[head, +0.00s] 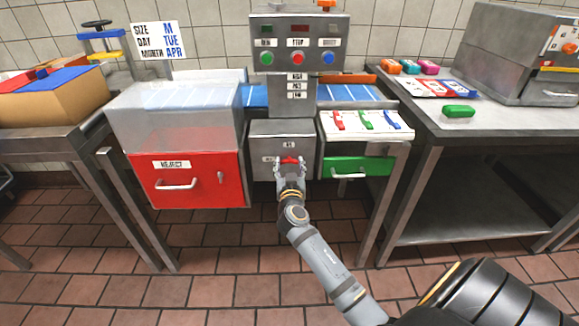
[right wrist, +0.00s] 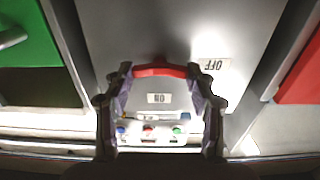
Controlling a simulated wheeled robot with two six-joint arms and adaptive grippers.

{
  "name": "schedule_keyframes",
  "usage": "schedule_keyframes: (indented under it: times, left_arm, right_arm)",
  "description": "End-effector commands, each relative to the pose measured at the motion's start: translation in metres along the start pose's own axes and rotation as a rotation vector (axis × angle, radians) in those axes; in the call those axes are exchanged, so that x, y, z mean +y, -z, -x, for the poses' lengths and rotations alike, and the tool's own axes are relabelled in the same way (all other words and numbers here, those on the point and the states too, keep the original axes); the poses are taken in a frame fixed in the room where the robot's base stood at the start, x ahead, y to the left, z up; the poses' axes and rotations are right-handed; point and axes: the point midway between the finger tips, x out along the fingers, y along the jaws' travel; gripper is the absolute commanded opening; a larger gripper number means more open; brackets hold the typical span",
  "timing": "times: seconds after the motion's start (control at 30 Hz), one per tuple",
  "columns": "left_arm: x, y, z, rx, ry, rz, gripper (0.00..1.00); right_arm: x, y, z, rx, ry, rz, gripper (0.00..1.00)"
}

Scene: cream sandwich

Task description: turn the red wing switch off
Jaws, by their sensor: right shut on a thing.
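The red wing switch (head: 289,160) is on the front of the grey cabinet (head: 266,136) under the button panel. Its bar lies about level. In the head view one small label is above it and another to its left. In the right wrist view, which is upside down, the labels read ON and OFF beside the red bar (right wrist: 160,71). My right gripper (head: 289,169) is at the switch, its fingers (right wrist: 160,82) at both ends of the bar, shut on it. My left gripper is out of view.
A red reject drawer (head: 200,184) is left of the cabinet and a green drawer (head: 372,167) is right. Above the green drawer is a white panel (head: 392,130) with red, green and blue levers. Green, red and blue buttons (head: 298,58) sit above. Tiled floor (head: 230,235) is open in front.

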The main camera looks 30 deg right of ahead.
Motion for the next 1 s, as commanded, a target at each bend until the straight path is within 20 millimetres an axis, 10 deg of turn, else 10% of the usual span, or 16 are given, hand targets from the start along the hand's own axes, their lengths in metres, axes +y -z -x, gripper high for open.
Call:
schedule_keyframes:
  times: [0.27, 0.3, 0.47, 0.83, 1.0]
  left_arm:
    - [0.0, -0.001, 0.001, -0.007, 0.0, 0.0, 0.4]
    - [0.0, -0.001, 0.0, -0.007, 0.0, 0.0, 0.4]
    - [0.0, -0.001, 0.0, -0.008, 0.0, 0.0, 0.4]
    - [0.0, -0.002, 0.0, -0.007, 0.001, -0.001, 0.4]
    - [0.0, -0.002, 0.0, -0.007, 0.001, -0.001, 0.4]
  right_arm:
    - [0.0, -0.001, 0.0, 0.0, 0.0, 0.018, 0.25]
    - [0.0, -0.001, 0.0, 0.0, 0.0, 0.018, 0.58]
    - [0.0, 0.0, 0.0, 0.0, 0.0, 0.018, 0.79]
    - [0.0, -0.001, 0.005, -0.001, 0.001, 0.016, 0.79]
    - [0.0, -0.002, 0.037, -0.004, 0.0, 0.014, 0.79]
